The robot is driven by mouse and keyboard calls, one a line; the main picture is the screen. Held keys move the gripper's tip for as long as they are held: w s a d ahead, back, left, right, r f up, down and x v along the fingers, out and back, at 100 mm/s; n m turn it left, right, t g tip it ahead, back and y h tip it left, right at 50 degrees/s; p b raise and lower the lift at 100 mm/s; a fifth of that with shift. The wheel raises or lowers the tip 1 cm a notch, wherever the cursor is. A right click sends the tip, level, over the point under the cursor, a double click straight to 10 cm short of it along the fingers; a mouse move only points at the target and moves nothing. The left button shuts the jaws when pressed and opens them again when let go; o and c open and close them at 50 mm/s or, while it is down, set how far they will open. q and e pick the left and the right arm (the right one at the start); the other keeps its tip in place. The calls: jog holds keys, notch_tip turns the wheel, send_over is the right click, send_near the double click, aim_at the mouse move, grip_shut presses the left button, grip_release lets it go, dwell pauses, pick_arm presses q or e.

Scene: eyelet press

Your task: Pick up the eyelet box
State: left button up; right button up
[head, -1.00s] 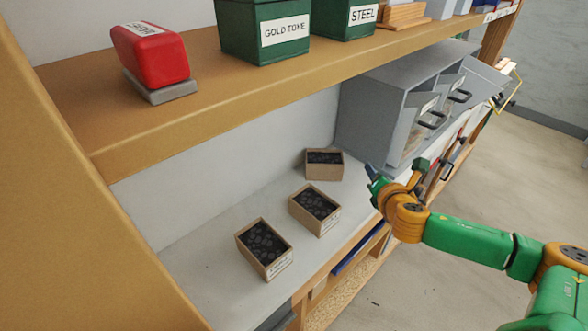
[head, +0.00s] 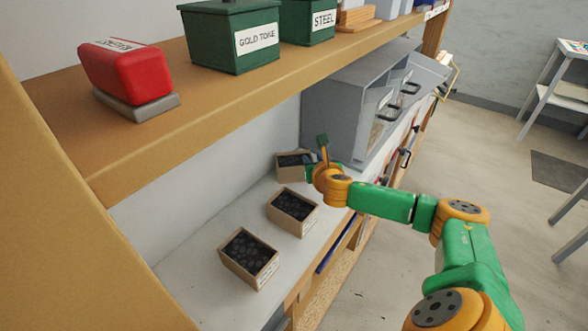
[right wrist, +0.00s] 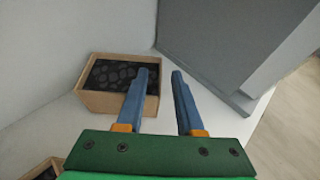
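Three open cardboard boxes filled with dark eyelets stand in a row on the white lower shelf: a near box (head: 249,258), a middle box (head: 293,211) and a far box (head: 288,167). I cannot tell from their labels which one the task means. My right gripper (head: 318,156) is at the far box and hides part of its right side. In the right wrist view the right gripper (right wrist: 160,72) is open and empty, its left finger overlapping the right part of the far box (right wrist: 108,102). My left gripper is not in view.
A grey drawer cabinet (head: 345,110) stands just right of the far box. The wooden upper shelf (head: 190,110) overhangs the boxes, carrying a red stapler-like device (head: 126,72) and green bins (head: 230,35).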

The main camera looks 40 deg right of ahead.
grip_shut()
dwell(1.2)
